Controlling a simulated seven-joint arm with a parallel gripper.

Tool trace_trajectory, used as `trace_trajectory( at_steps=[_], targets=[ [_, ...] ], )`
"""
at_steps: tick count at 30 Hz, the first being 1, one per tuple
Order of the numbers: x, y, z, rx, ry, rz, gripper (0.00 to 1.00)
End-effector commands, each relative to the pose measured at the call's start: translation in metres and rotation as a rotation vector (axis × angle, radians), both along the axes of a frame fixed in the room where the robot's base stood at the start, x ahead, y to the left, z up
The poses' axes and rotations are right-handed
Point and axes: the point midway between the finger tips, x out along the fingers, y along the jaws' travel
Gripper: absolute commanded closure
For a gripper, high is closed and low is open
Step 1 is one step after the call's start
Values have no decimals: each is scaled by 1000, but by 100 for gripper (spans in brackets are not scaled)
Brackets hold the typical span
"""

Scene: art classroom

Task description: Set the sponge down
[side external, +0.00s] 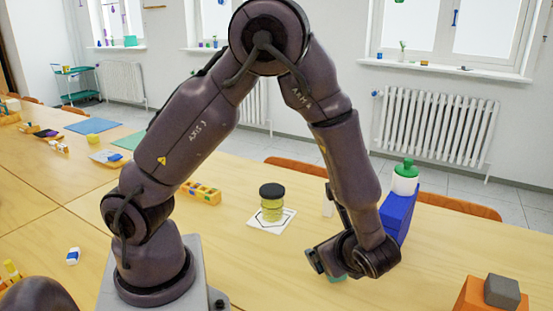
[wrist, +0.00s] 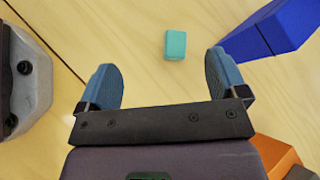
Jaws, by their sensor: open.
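A small teal block, which looks like the sponge (wrist: 175,45), lies on the wooden table in the wrist view. In the side external view a sliver of the sponge (side external: 338,278) shows beneath my gripper (side external: 324,264), which hides most of it. In the wrist view my gripper (wrist: 162,68) is open, its two blue fingers wide apart with nothing between them. The sponge sits beyond the fingertips, a little nearer the right finger, and no finger touches it.
A tall blue block (side external: 396,215) bearing a white jar with a green lid (side external: 405,178) stands close to the right. A black-lidded yellow jar (side external: 271,203) stands on a white card (side external: 259,224).

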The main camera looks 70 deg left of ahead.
Motion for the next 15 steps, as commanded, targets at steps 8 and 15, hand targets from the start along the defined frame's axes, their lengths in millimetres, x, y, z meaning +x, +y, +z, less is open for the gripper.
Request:
trace_trajectory(
  at_steps=[8, 15],
  targets=[
    [-39, 17, 94, -409, -329, 466, 9],
    [-82, 16, 156, -771, -623, 783, 9]
  ],
)
